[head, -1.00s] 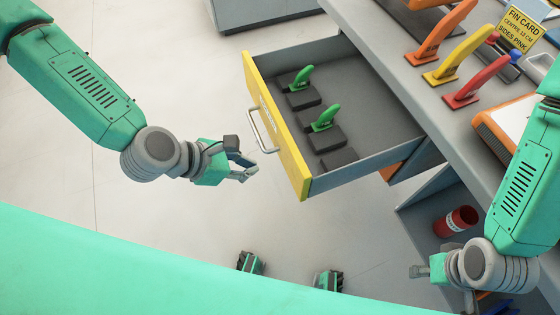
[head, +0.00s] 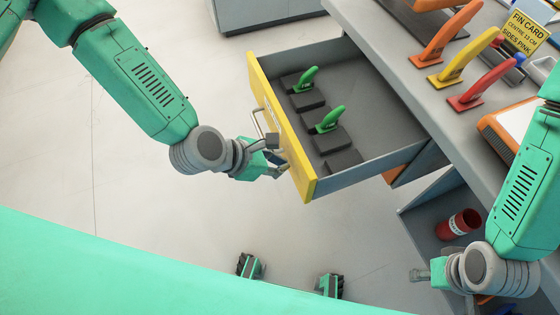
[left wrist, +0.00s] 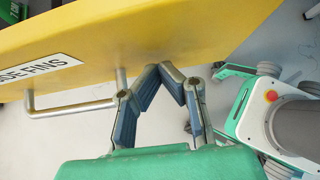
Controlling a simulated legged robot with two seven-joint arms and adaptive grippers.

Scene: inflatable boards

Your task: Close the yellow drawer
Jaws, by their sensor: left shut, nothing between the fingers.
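The yellow drawer (head: 283,128) is pulled out from the grey workbench, its yellow front facing left with a metal handle (head: 258,124). Inside, two green fins (head: 328,120) stand in dark foam blocks. My left gripper (head: 280,160) is at the drawer front, near the lower end of the handle. In the left wrist view its shut fingers (left wrist: 172,72) are close to the yellow front (left wrist: 150,35), beside the handle (left wrist: 72,108); I cannot tell whether they touch. My right gripper (head: 420,274) is low at the right, away from the drawer; its fingers are too small to read.
The workbench top (head: 400,70) holds orange, yellow and red fins (head: 482,84) and a fin card sign (head: 525,30). A red can (head: 458,223) lies on the open shelf below.

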